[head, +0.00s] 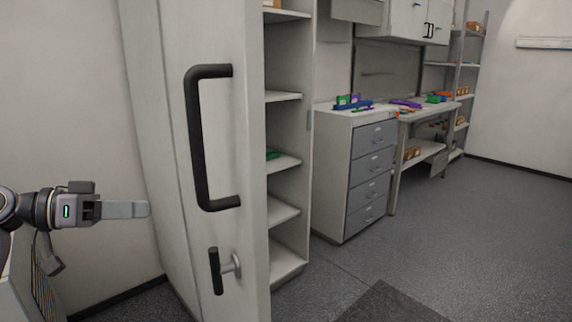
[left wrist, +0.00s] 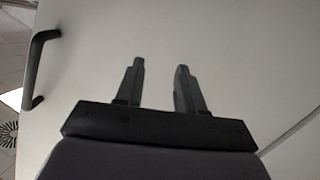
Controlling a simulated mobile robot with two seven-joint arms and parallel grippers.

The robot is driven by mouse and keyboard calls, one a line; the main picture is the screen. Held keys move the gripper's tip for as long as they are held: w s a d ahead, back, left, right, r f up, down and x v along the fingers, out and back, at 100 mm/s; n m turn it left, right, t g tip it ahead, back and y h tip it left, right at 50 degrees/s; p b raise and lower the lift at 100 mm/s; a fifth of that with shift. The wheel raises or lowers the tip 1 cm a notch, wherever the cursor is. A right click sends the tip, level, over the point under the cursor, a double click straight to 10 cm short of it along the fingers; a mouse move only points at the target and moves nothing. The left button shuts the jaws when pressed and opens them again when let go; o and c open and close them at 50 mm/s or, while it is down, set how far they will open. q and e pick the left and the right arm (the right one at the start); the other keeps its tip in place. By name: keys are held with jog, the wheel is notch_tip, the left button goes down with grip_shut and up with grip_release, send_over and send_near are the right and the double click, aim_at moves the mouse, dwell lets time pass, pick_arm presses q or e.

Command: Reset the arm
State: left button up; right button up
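My left gripper (head: 140,209) reaches in from the left edge of the head view, beside the open cabinet door and apart from its black handle. In the left wrist view the two dark fingers of my left gripper (left wrist: 160,72) stand apart with nothing between them, in front of a pale panel (left wrist: 250,50). My right gripper is in neither view.
A tall cabinet door (head: 160,100) stands open with a black bar handle (head: 198,140) and a small lever (head: 216,270). Behind it are cabinet shelves (head: 284,162). A drawer unit (head: 370,170) and a workbench (head: 425,112) stand further right. Grey floor (head: 480,230) is clear at right.

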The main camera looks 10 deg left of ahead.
pick_arm(q)
jog(key=s+d+f+n+y+p, duration=0.1)
jog(key=d+f+n+y, duration=0.2)
jog(key=f, duration=1)
jog(key=s+d+f+n+y+p, duration=0.15)
jog(key=f+y, duration=0.25)
jog(key=f, duration=0.9)
jog(key=s+d+f+t+y+p, duration=0.1)
jog(key=s+d+f, duration=0.3)
jog(key=s, duration=0.5)
jog(key=s+d+f+y, duration=0.2)
jog(key=s+d+f, duration=0.2)
jog(key=s, duration=0.6)
notch_tip(320, 180, down, 2)
jog(key=shift+f+t+y+p, duration=0.2)
jog(key=shift+t+y+p, duration=0.2)
jog(key=shift+w, duration=0.1)
